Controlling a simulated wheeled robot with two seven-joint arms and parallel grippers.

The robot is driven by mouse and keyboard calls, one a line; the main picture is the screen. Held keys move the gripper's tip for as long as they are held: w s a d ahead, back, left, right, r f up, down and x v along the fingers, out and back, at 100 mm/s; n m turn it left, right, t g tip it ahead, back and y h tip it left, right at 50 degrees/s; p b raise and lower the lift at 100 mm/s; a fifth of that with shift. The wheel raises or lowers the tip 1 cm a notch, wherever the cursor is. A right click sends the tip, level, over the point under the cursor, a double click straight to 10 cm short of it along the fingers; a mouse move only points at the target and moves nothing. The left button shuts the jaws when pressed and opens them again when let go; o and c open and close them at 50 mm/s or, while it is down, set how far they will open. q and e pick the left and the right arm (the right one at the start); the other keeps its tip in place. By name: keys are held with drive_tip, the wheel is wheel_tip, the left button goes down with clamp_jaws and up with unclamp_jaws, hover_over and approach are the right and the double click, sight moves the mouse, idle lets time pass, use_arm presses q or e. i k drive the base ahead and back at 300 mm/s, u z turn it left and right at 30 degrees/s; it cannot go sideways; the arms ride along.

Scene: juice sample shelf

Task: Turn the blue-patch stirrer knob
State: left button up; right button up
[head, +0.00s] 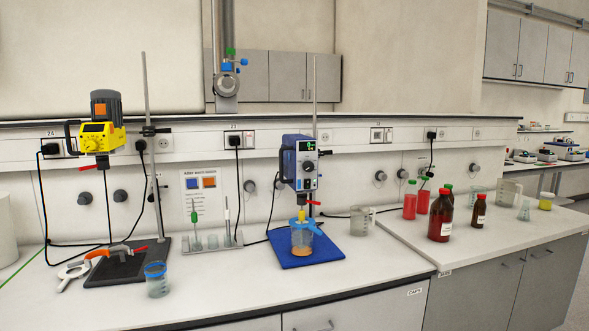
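A blue overhead stirrer (288,165) with a grey front panel hangs on a stand above a blue mat (312,257). A dark round knob (308,167) shows on its front panel, with a lit green display above it. Which way the knob is turned is too small to tell. Under the stirrer, a beaker (302,238) with orange contents and a blue rim stands on the mat. Neither of my grippers is in view, and nothing touches the stirrer.
A yellow stirrer (97,135) hangs over a dark stand base (128,264) at left. A blue-rimmed beaker (157,282) is near the front edge. An empty beaker (359,222) and brown bottles (440,219) are right of the mat. The front counter there is clear.

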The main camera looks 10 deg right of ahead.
sight(308, 167)
drive_tip(key=u, duration=0.55)
drive_tip(key=i, duration=0.95)
drive_tip(key=u, duration=0.2)
